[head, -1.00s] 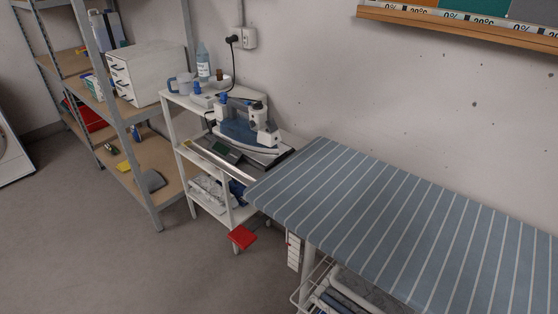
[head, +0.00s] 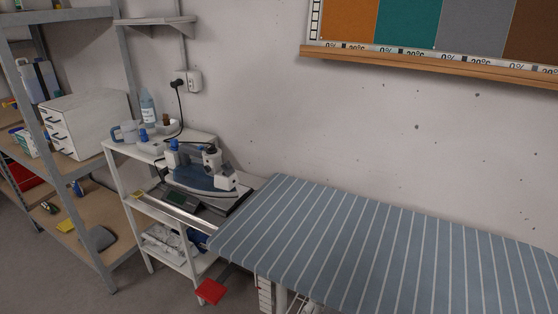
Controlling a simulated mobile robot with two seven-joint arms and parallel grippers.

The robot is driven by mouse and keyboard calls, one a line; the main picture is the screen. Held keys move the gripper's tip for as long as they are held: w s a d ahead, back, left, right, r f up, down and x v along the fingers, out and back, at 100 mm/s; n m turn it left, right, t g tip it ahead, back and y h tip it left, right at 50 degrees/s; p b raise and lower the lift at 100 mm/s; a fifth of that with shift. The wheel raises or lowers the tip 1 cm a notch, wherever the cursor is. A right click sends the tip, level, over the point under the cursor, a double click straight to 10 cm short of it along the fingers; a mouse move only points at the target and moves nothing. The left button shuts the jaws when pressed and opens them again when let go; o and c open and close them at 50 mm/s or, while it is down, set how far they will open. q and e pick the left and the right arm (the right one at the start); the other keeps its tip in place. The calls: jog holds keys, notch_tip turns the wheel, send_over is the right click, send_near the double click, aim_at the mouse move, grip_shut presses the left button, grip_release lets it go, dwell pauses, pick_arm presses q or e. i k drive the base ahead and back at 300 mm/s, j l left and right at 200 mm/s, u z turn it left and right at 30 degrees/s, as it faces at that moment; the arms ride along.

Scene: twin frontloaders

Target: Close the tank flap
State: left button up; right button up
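A white and blue appliance (head: 193,182) stands on a white trolley, left of the striped ironing table. It has upright white parts with blue tops and a dark cable. It is small in the head view, and I cannot make out a tank flap on it or whether one is open. Neither of my grippers is in view.
The white trolley (head: 139,220) also holds a bottle (head: 147,106) and a jug (head: 125,132). A red pedal (head: 209,291) sits low in front. The striped table (head: 370,245) fills the lower right. A metal shelf with a white drawer box (head: 88,124) stands left.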

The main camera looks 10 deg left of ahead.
aim_at(227, 166)
jog(key=j+z, duration=0.35)
jog(key=j, duration=0.15)
jog(key=k+j+z, duration=0.15)
jog(key=j+z, duration=0.25)
jog(key=k+j+z, duration=0.1)
jog(key=j, duration=0.3)
jog(key=k+j+z, duration=0.1)
jog(key=j, duration=0.25)
jog(key=k+j+z, duration=0.1)
jog(key=j, duration=0.25)
jog(key=k+j, duration=0.15)
jog(key=j, duration=0.2)
jog(key=k+j, duration=0.35)
jog(key=j, duration=0.3)
jog(key=z, duration=0.05)
